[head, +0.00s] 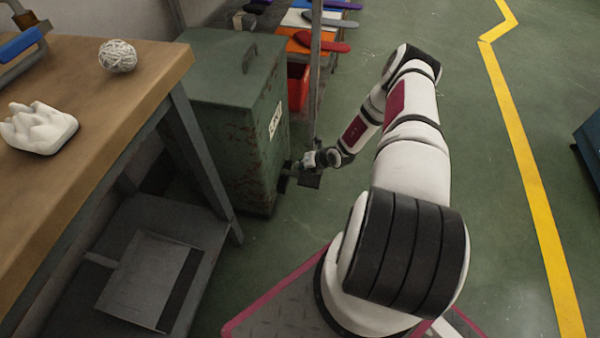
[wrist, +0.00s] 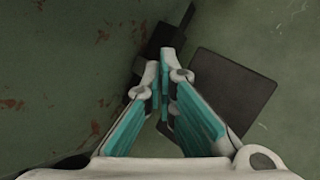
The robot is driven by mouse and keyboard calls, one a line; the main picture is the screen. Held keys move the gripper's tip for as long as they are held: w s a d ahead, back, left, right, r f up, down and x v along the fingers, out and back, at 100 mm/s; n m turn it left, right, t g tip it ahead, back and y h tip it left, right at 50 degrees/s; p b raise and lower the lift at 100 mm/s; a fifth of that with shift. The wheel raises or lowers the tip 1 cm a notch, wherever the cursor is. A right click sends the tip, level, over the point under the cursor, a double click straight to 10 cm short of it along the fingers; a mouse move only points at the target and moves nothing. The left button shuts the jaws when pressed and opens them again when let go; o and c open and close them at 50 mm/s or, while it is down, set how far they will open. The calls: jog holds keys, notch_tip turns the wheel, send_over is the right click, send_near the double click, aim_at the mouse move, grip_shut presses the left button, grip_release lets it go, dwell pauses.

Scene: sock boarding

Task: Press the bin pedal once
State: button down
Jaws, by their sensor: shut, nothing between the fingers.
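The bin (head: 232,150) is a dark green, rust-marked metal box with a lid and a white label, standing beside the workbench. Its rusty wall also shows on the left in the wrist view (wrist: 60,80). The pedal is a dark flat plate (wrist: 235,90) low at the bin's side, with a dark bar reaching toward the bin; it also shows in the head view (head: 311,181). My gripper (wrist: 165,65) is shut and empty, its teal-padded fingertips over the bar, just left of the plate. I cannot tell whether they touch the pedal.
A wooden workbench (head: 120,110) with a ball of string (head: 117,56) and a white lumpy object (head: 38,127) stands left. Behind the bin are a red bin (head: 297,88), a grey post (head: 315,75) and colored sock boards.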

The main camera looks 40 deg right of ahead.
aim_at(302, 172)
jog(key=shift+f, duration=0.1)
dwell(0.6)
jog(key=shift+f, duration=0.3)
jog(key=shift+s+f+b, duration=0.2)
jog(key=shift+f+b, duration=0.5)
jog(key=shift+f, duration=0.15)
jog(key=shift+s+f+b, duration=0.15)
jog(key=shift+f+b, duration=0.55)
jog(key=shift+f, duration=0.1)
dwell(1.4)
jog(key=shift+r, duration=0.2)
jog(key=shift+w+r+p, duration=0.15)
jog(key=shift+r+p, duration=0.7)
jog(key=shift+r, duration=0.1)
jog(key=shift+w+r+p, duration=0.15)
jog(key=shift+r+p, duration=0.7)
jog(key=shift+r, duration=0.05)
jog(key=shift+r, duration=0.1)
jog(key=r+p, duration=0.4)
jog(key=shift+w+r, duration=0.2)
jog(key=shift+r, duration=0.2)
